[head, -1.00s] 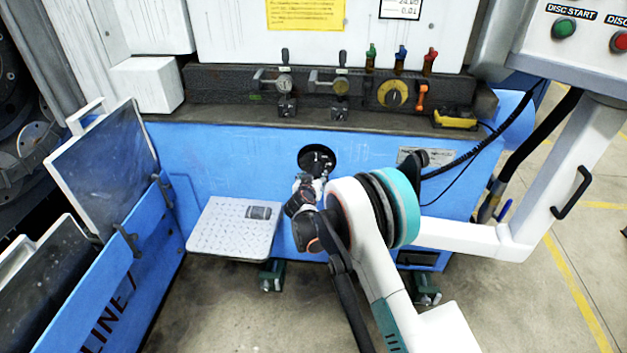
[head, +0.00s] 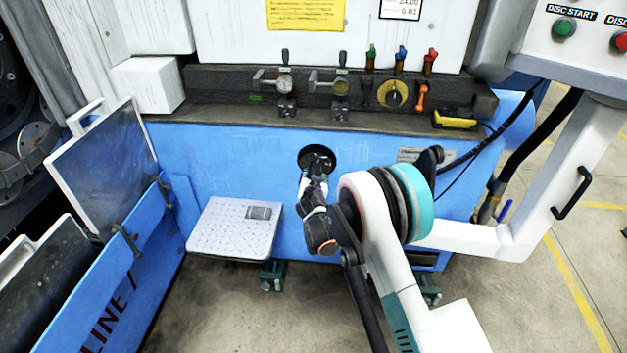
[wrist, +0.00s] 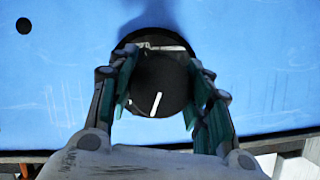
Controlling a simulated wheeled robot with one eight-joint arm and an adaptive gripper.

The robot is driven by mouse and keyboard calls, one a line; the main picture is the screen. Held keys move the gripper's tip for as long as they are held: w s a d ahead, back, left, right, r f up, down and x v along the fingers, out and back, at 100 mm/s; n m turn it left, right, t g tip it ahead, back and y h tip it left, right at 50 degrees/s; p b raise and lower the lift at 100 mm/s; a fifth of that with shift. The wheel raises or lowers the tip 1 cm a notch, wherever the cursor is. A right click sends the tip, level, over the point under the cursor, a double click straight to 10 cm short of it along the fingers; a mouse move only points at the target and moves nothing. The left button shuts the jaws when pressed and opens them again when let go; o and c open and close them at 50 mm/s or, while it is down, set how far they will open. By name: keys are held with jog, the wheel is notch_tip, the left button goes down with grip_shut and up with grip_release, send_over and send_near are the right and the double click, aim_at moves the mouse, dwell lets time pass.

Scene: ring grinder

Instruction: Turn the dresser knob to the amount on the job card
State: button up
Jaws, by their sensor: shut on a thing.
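The dresser knob (wrist: 158,84) is a black round dial with a white pointer line, set in the blue machine front; the line points down and slightly left in the wrist view. In the head view its black dial (head: 317,158) shows above my gripper (head: 313,178). My gripper (wrist: 160,98) is shut on the knob, with one finger on each side of its rim. Part of a pale marking shows above the knob in the wrist view.
A dark rail with gauges (head: 285,84) and a yellow dial (head: 393,94) runs above the blue front (head: 230,160). A white step plate (head: 232,228) is left of my arm. A white control box arm (head: 560,190) stands at right. A blue rack with panels is at left.

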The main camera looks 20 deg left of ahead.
jog(key=shift+m+y, duration=0.8)
jog(key=shift+m, duration=0.3)
jog(key=o, duration=1.1)
jog(key=shift+c, duration=0.2)
jog(key=v, duration=1.2)
jog(key=shift+f, duration=0.1)
